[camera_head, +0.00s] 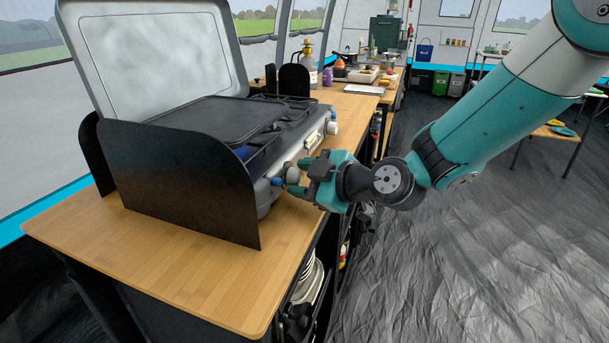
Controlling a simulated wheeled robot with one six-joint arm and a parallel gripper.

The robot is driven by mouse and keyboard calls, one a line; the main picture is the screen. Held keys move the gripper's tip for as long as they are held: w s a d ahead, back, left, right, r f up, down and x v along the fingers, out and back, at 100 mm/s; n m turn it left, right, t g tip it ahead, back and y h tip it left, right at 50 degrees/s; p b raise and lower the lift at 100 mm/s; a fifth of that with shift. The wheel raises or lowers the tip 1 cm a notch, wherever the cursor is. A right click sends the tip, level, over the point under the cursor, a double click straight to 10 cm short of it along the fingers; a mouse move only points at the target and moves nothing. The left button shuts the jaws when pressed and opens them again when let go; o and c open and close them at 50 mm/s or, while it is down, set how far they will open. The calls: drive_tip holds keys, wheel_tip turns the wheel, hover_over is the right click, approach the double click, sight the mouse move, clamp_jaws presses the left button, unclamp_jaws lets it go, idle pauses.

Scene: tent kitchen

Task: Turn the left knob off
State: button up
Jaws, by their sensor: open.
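A grey camping stove (225,150) with its lid raised stands on the wooden counter. Its front panel faces right. The left knob (290,170), pale and round, is at the near end of that panel and is partly hidden by the fingers. My gripper (285,182) is at this knob with its fingers pointing left toward the panel. The jaws are open; whether they touch the knob cannot be told. A second pale knob (332,127) shows further along the panel, clear of my gripper.
A black wind guard (180,185) stands upright at the stove's near side, close to my gripper. A black griddle plate (200,122) lies on the stove. Bare counter (200,275) lies in front. Stacked plates (308,282) sit below. Floor (450,250) to the right is clear.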

drive_tip(key=shift+w+a, duration=0.1)
drive_tip(key=shift+a, duration=0.05)
drive_tip(key=shift+c, duration=0.3)
drive_tip(key=c, duration=0.6)
drive_tip(key=shift+o, duration=0.2)
